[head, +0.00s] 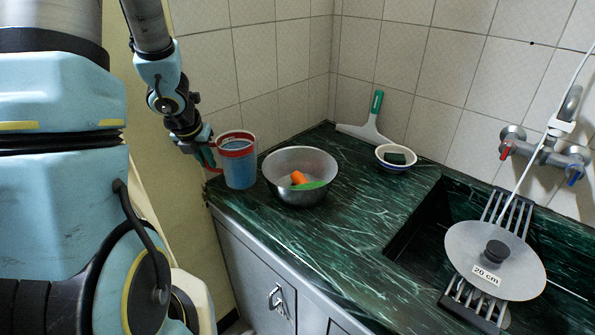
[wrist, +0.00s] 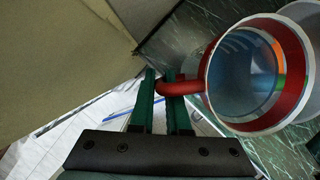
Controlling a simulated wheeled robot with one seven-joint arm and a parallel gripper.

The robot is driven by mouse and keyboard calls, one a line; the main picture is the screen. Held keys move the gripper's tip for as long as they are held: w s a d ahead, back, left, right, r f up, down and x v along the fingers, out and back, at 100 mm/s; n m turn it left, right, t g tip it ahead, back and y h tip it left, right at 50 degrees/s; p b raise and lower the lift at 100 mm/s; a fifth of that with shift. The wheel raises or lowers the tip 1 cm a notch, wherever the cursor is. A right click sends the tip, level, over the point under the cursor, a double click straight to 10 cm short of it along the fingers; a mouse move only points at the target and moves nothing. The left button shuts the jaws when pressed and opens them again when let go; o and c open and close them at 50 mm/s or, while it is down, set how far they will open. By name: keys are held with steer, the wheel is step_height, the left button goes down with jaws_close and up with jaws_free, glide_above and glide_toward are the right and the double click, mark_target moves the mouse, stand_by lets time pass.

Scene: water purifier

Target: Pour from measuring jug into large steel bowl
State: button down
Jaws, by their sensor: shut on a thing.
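The measuring jug (head: 239,168) is a clear blue-looking cup with a red rim and red handle, upright at the left end of the green counter. It also shows in the wrist view (wrist: 245,75), seen from above into its mouth. My gripper (head: 207,153) is shut on the jug's red handle, with the handle between its green fingers (wrist: 165,90) in the wrist view. The large steel bowl (head: 300,192) stands on the counter just right of the jug, with an orange thing and a green thing inside. I cannot tell whether the jug touches the counter.
A squeegee (head: 367,130) and a small white bowl with a dark green sponge (head: 396,157) are at the back. A sink at the right holds a steel rack (head: 507,216) and a lid marked 20 cm (head: 496,255). Tiled walls close the back. The counter's middle is clear.

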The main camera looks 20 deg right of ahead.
stand_by(0.4)
steer(key=shift+s+r+p, duration=0.1)
steer(key=shift+r+p, duration=0.2)
steer(key=r+y+p, duration=0.1)
steer(key=r+p, duration=0.1)
steer(key=d+r+y+p, duration=0.1)
steer(key=r+p, duration=0.1)
steer(key=d+r+m+y+p, duration=0.1)
steer(key=r+p, duration=0.1)
steer(key=shift+s+d+r+t+y, duration=0.2)
steer(key=shift+d+t+y, duration=0.1)
steer(key=shift+t, duration=0.1)
steer(key=shift+f, duration=0.15)
steer(key=shift+s+d+r+m+t+y+p, duration=0.2)
steer(key=shift+d+r+t+y+p, duration=0.05)
steer(key=shift+d+r+y+p, duration=0.55)
steer(key=shift+s+d+r+m+t+y+p, duration=0.2)
steer(key=shift+d+r+t+y+p, duration=0.05)
steer(key=shift+d+r+y+p, duration=0.55)
steer(key=shift+s+d+f+y+b, duration=0.15)
steer(key=shift+d+f+y+b, duration=0.3)
steer(key=shift+d+y, duration=0.25)
steer(key=shift+s+d+r+m+t+y+b, duration=0.2)
steer(key=shift+d+m+t+y+b, duration=0.15)
steer(key=shift+d+y+b, duration=0.35)
steer(key=shift+s+d+r+m+t+y+b, duration=0.2)
steer(key=shift+d+t+y+b, duration=0.25)
steer(key=shift+y, duration=0.45)
stand_by(1.4)
